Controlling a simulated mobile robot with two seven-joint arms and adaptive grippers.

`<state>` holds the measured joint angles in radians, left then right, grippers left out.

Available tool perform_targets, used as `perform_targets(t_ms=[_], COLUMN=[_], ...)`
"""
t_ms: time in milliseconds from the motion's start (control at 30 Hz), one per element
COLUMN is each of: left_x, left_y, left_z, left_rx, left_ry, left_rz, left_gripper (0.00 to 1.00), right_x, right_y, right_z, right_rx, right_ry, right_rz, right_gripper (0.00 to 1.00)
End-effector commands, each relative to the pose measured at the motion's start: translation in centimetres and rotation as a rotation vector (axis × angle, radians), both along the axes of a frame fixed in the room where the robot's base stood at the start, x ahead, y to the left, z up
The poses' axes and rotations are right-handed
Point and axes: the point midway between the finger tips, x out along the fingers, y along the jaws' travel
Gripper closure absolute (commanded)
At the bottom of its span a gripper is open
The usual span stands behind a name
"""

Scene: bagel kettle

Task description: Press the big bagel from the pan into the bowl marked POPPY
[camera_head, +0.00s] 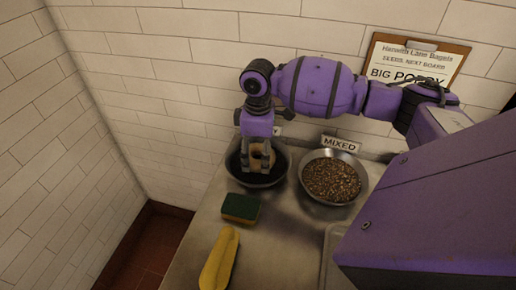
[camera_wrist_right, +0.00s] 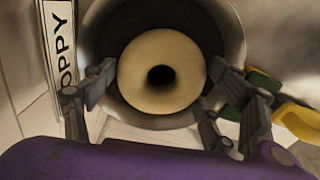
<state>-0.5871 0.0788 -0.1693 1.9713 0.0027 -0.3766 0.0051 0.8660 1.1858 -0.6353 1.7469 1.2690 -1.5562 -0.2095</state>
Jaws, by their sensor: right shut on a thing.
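My right gripper (camera_head: 258,164) is shut on a pale, ring-shaped bagel (camera_head: 259,153), pointing down at the left bowl (camera_head: 262,182). The bagel also shows in the right wrist view (camera_wrist_right: 137,88), between the fingers, with its hole facing the camera. The bowl is metal with a dark inside, and a sign reading "OPPY" (camera_wrist_right: 62,42) stands beside it in the wrist view. The bagel is within the bowl's outline; whether it touches the dark contents is hidden.
A bowl of mixed seeds (camera_head: 331,181) with a MIXED sign (camera_head: 341,143) stands to the right. A green and yellow sponge (camera_head: 240,208) and a yellow object (camera_head: 219,260) lie in front. A clipboard (camera_head: 416,65) hangs on the tiled wall. A tray edge (camera_head: 329,262) shows beside my arm.

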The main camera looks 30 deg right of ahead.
Motion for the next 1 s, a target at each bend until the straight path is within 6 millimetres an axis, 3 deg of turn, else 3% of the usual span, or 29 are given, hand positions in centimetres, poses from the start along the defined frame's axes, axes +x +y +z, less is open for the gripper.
perform_targets(t_ms=[1000], left_x=[-0.16], left_y=[0.09], left_z=[-0.08], left_rx=[0.003], left_ry=[0.003], left_rz=[-0.005], left_gripper=[0.6], right_x=[0.02], right_y=[0.0], right_z=[-0.51], right_rx=[0.0], right_ry=[0.0], right_rz=[0.0], right_gripper=[0.5])
